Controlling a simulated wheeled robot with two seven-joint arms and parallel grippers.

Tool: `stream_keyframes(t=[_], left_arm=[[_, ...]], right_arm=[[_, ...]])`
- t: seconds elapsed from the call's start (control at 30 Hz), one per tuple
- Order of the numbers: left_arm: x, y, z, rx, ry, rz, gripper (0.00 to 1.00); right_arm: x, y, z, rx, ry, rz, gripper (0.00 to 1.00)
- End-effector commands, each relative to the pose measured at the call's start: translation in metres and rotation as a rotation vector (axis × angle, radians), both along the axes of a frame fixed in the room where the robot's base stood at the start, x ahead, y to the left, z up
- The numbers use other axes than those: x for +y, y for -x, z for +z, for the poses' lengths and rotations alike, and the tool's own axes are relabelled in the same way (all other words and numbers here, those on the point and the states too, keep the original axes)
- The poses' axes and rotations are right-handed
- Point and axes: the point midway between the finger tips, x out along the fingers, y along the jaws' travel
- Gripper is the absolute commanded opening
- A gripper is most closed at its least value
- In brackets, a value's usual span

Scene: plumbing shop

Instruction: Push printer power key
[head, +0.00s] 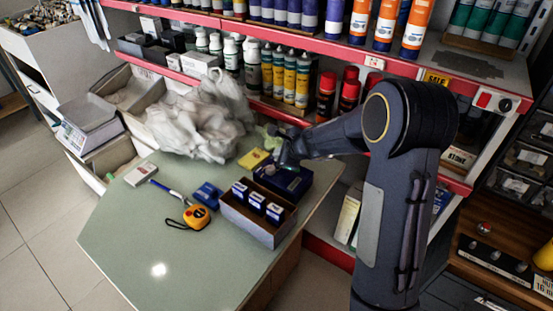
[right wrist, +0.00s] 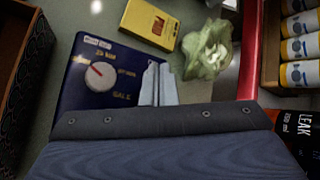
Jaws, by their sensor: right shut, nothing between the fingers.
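A dark blue box-shaped device (head: 292,183) sits on the green counter behind an open box. In the right wrist view the device (right wrist: 72,92) shows a white round knob with a red pointer and pale lettering on its top. I cannot tell for sure whether it is the printer, and I cannot make out a power key. My right gripper (head: 284,160) is over this device; in the right wrist view its fingers (right wrist: 159,72) are together and empty, above the device's right side. I cannot tell if they touch it. My left gripper is not in view.
An open box (head: 246,226) with blue packs stands in front. A tape measure (head: 196,217) lies left. Shelves of bottles (head: 285,78) rise behind. The counter's front left (head: 140,245) is clear.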

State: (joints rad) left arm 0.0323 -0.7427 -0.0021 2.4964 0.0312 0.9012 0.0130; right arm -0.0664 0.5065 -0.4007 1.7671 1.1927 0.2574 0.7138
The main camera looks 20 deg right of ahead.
Motion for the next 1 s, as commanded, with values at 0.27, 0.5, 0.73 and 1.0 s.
stream_keyframes(t=[0.27, 0.5, 0.73, 1.0], left_arm=[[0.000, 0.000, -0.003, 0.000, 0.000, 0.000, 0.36], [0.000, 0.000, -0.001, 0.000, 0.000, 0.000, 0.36], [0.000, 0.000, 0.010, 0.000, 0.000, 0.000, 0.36], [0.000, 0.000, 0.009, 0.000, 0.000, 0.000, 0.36]], right_arm=[[0.000, 0.000, -0.003, 0.000, 0.000, 0.000, 0.00], [0.000, 0.000, -0.001, 0.000, 0.000, 0.000, 0.00], [0.000, 0.000, 0.010, 0.000, -0.001, -0.001, 0.00], [0.000, 0.000, 0.009, 0.000, -0.001, -0.001, 0.00]])
